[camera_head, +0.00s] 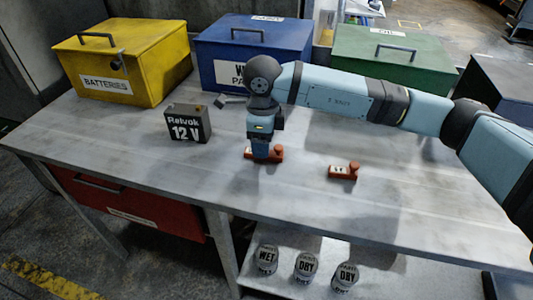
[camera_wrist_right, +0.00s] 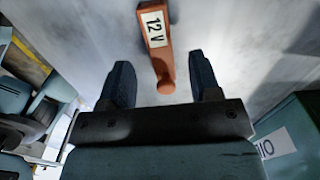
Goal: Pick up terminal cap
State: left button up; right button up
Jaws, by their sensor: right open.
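An orange-red terminal cap (camera_head: 276,154) lies on the metal table, mostly beneath my right gripper (camera_head: 261,150). In the right wrist view the cap (camera_wrist_right: 157,45) has a white "12 V" label and a round knob at its near end. The two dark fingers of my right gripper (camera_wrist_right: 160,68) are open, one on each side of the knob end, with gaps between. A second orange-red cap (camera_head: 343,172) with a white label lies to the right, apart from the gripper. My left gripper is not in view.
A grey 12 V battery (camera_head: 187,124) stands left of the gripper. Yellow "BATTERIES" (camera_head: 122,61), blue (camera_head: 243,55) and green (camera_head: 393,60) boxes line the back. Several labelled cans (camera_head: 305,267) stand on a lower shelf. The table's front right is clear.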

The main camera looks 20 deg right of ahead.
notch_tip(320, 180, down, 3)
jog(key=shift+f, duration=0.1)
jog(key=c, duration=1)
